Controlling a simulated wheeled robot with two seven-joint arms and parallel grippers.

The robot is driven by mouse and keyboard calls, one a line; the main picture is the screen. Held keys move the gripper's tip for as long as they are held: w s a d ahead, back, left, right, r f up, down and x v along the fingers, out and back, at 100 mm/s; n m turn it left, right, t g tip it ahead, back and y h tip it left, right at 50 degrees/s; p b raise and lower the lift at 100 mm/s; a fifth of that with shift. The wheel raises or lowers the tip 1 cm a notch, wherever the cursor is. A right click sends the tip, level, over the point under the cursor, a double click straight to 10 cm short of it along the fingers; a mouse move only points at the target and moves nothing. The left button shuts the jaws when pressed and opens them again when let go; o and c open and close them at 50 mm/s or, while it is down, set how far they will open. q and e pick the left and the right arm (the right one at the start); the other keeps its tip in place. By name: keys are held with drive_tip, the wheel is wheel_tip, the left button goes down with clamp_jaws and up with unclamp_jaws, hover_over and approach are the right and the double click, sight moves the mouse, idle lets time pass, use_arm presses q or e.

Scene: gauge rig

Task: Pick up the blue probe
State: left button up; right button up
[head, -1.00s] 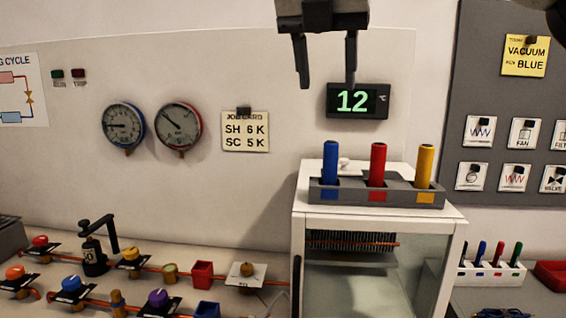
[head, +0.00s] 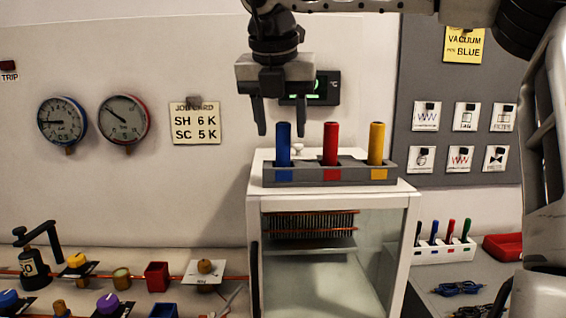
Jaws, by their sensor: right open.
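The blue probe (head: 283,142) stands upright in the left slot of a grey holder (head: 304,176) on top of the white cabinet. A red probe (head: 330,143) and a yellow probe (head: 376,143) stand upright to its right in the same holder. My right gripper (head: 282,132) points down with its fingers apart. In the picture its fingertips lie to either side of the blue probe's upper end; whether they are level with it in depth I cannot tell. Nothing is held. My left gripper is not in view.
The white cabinet (head: 400,206) has a glass front. A digital display (head: 326,88) behind is partly hidden by my gripper. A rack of small pens (head: 443,250) and a red tray (head: 503,247) stand right. Valves and pipes, including a red cup (head: 157,275), stand left.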

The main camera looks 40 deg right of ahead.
sight(283, 151)
drive_tip(key=x, duration=0.3)
drive_tip(key=shift+d+f, duration=0.2)
drive_tip(key=shift+c, duration=0.3)
clamp_jaws()
drive_tip(key=shift+r, duration=0.1)
